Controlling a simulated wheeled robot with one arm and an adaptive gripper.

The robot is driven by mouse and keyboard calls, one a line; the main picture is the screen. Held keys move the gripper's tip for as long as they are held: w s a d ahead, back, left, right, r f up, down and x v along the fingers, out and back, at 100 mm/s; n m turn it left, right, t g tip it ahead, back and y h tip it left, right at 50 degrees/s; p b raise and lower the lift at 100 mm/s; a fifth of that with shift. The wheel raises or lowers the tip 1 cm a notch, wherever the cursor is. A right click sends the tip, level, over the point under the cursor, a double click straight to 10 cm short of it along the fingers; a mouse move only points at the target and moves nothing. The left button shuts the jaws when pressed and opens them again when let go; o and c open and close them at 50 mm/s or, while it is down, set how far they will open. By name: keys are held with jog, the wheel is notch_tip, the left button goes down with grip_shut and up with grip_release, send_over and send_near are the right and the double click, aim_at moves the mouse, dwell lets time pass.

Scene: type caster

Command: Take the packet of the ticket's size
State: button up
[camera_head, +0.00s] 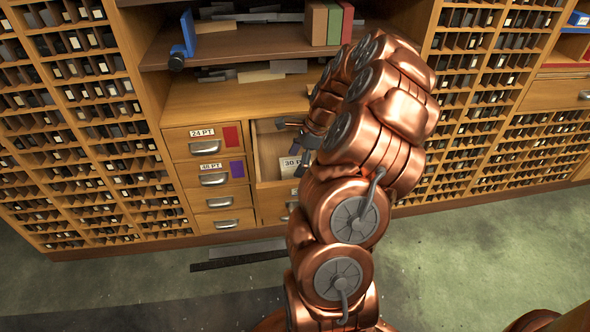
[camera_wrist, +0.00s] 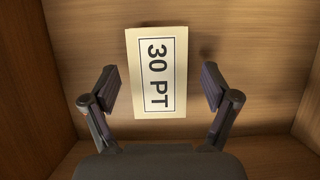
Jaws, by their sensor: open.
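A cream packet marked "30 PT" (camera_wrist: 157,72) lies flat on the wooden floor of a drawer. It also shows in the head view (camera_head: 289,164), partly covered by my gripper. My gripper (camera_wrist: 160,88) is open, with one finger on each side of the packet and a gap on both sides. The head view shows my gripper (camera_head: 297,144) reaching down into the open drawer (camera_head: 266,150). No ticket can be made out.
Closed drawers labelled 24 PT (camera_head: 205,144) and 48 PT (camera_head: 212,172) are left of the open drawer. The drawer's wooden walls (camera_wrist: 30,85) stand close on both sides. Above is a shelf (camera_head: 240,45) with books (camera_head: 334,22) and a blue object (camera_head: 184,38).

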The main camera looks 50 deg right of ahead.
jog(key=shift+w+a+f, duration=0.1)
jog(key=shift+a+f, duration=0.05)
jog(key=shift+f, duration=0.3)
jog(key=shift+c, duration=0.3)
grip_shut()
